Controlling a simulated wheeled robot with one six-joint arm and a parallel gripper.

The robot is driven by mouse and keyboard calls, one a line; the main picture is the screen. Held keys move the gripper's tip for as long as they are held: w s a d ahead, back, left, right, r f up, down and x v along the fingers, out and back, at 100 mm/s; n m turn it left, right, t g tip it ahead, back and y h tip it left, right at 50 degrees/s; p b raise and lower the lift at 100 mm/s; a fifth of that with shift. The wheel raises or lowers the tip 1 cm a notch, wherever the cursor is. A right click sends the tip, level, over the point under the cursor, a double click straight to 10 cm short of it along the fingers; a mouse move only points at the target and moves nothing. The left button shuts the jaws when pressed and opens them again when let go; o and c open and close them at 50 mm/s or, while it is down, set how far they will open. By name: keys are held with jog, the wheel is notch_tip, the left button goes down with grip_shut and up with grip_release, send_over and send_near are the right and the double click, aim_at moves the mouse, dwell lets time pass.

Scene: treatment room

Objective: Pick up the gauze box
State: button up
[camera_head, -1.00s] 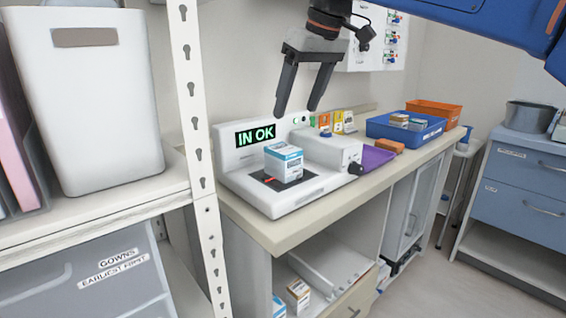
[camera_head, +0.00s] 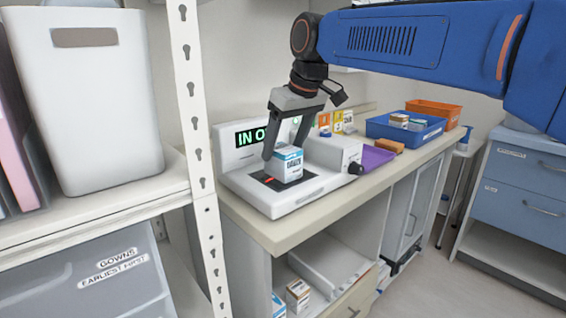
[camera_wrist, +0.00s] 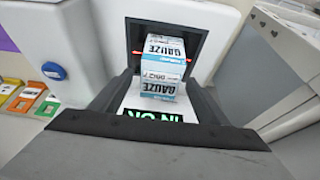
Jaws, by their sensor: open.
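The gauze box (camera_head: 288,165) is white with blue bands and stands upright on the dark pad of a white scanner device (camera_head: 300,203). My gripper (camera_head: 282,153) is open and low over the device, with its fingers at either side of the box's upper part. In the wrist view the gauze box (camera_wrist: 163,66), with "GAUZE" printed on it, sits between and beyond the fingers. I cannot tell whether a finger touches it. The device's display (camera_head: 248,136) is partly hidden behind my gripper; its green letters also show in the wrist view.
A white shelf post (camera_head: 196,140) stands at the left. More boxes (camera_head: 298,294) lie on the shelf below.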

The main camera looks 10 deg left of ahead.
jog(key=shift+x, duration=0.85)
jog(key=c, duration=1.2)
jog(key=shift+c, duration=0.2)
